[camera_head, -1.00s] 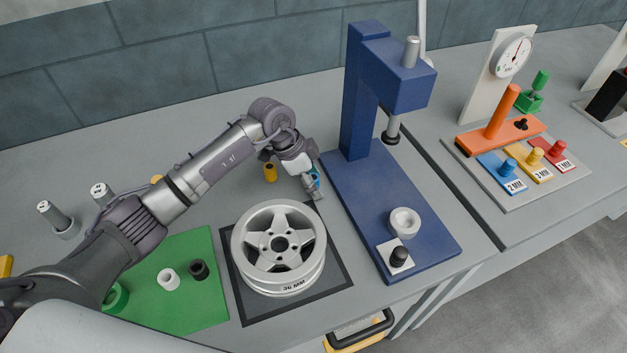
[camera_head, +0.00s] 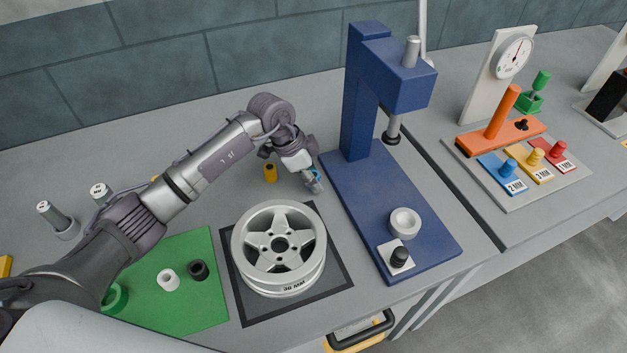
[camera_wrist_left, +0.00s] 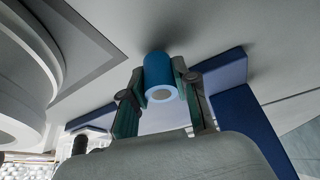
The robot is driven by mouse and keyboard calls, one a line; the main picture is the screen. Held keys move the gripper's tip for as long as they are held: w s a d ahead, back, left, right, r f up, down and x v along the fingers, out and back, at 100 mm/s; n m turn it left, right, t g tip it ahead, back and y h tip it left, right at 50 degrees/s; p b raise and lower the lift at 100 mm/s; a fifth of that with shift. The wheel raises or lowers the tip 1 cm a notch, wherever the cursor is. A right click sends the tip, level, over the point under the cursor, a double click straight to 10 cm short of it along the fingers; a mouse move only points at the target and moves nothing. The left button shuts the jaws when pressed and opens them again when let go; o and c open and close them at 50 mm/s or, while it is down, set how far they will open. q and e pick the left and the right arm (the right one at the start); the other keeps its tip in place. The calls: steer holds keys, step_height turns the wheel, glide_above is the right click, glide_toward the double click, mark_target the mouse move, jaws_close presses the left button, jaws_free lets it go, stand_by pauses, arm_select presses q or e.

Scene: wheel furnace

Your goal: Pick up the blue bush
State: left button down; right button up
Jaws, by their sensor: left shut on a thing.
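The blue bush (camera_wrist_left: 159,78) is a short hollow cylinder. In the left wrist view it sits between the two fingers of my left gripper (camera_wrist_left: 160,95), which is shut on it. In the head view my left gripper (camera_head: 314,183) is just left of the blue press base, behind the wheel, and only a little of the blue bush (camera_head: 316,174) shows between the fingers. I cannot tell whether the bush touches the table. My right gripper is not in view.
A yellow bush (camera_head: 270,172) stands left of the gripper. The wheel (camera_head: 279,222) lies on a dark mat in front. The blue press (camera_head: 357,100) stands close on the right. A green mat (camera_head: 190,295) holds a white and a black bush.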

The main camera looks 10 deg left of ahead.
arm_select(q)
step_height(320, 180, up, 3)
steer(key=shift+w+f+b, duration=0.1)
steer(key=shift+f+b, duration=0.1)
steer(key=shift+b, duration=0.1)
steer(key=s+d+r+b, duration=0.1)
steer(key=s+d+r, duration=0.6)
steer(key=s+d, duration=0.1)
steer(key=shift+d+r+b, duration=0.25)
steer(key=shift+d+b, duration=0.1)
steer(key=shift+b, duration=0.05)
